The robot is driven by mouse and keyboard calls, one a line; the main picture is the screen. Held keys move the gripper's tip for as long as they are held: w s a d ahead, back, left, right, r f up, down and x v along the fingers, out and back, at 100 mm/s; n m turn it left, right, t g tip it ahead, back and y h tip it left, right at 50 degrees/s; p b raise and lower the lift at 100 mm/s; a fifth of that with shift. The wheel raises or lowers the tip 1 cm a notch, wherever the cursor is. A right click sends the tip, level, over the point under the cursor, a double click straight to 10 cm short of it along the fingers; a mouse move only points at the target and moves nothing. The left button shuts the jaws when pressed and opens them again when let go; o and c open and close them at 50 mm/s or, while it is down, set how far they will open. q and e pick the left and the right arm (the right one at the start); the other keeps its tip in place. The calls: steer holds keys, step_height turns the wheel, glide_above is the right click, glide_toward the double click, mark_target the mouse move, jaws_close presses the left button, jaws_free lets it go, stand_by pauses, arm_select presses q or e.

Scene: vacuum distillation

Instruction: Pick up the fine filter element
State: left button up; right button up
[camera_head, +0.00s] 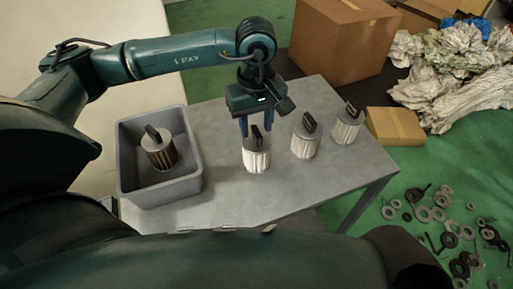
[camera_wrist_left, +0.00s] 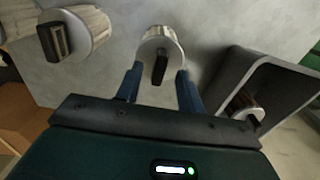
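Three filter elements with white pleated sides, grey tops and black handles stand upright on the grey table: a left one (camera_head: 257,160), a middle one (camera_head: 304,145) and a right one (camera_head: 346,130). I cannot tell from any label which is the fine one. My left gripper (camera_head: 256,126) points down over the left white filter. Its blue fingers are open, one on each side of the black handle, with no clear grip on it. The left wrist view shows this filter (camera_wrist_left: 155,38) just beyond the fingertips (camera_wrist_left: 160,75). My right gripper is not in view.
A grey bin (camera_head: 194,186) on the table's left holds a filter with brown pleats (camera_head: 162,157). Cardboard boxes (camera_head: 338,45) and crumpled sheeting (camera_head: 440,70) lie behind and right. Rings and small parts (camera_head: 438,213) litter the green floor. The table front is clear.

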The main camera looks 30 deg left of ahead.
arm_select(q)
steer(key=shift+f, duration=0.7)
steer(key=shift+c, duration=0.5)
jaws_close()
